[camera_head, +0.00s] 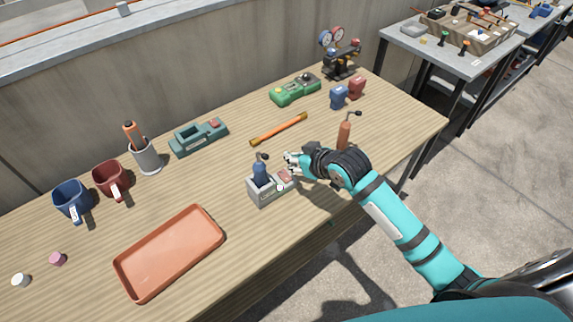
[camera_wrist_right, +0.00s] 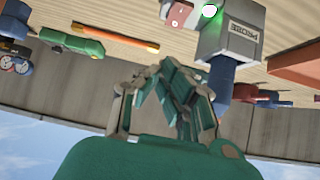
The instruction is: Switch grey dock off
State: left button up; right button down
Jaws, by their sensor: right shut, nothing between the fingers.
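The grey dock (camera_head: 262,194) stands on the wooden table with a blue tool (camera_head: 260,171) upright in it. A red switch (camera_head: 285,177) is on its right part. In the right wrist view the dock (camera_wrist_right: 228,42) appears upside down with a label that seems to read PROBE. A green light (camera_wrist_right: 209,11) glows on it beside the red switch (camera_wrist_right: 181,13). My right gripper (camera_head: 291,161) is shut and empty, just behind the switch and apart from it as far as I can see. Its fingers (camera_wrist_right: 175,88) show in the wrist view. My left gripper is out of view.
A teal dock (camera_head: 198,138), an orange-ended bar (camera_head: 279,129) and a green device (camera_head: 295,90) lie behind. An orange tool (camera_head: 344,133) stands right of my gripper. An orange tray (camera_head: 168,252) lies front left. Mugs (camera_head: 72,201) stand at left.

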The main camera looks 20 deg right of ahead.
aim_at(287, 174)
jog(key=x, duration=0.4)
notch_tip(287, 174, down, 3)
jog(key=shift+r, duration=0.25)
jog(key=shift+f, duration=0.6)
jog(key=shift+w, duration=0.1)
jog(key=shift+w+f+p, duration=0.1)
jog(key=shift+f+p, duration=0.2)
jog(key=shift+p, duration=0.05)
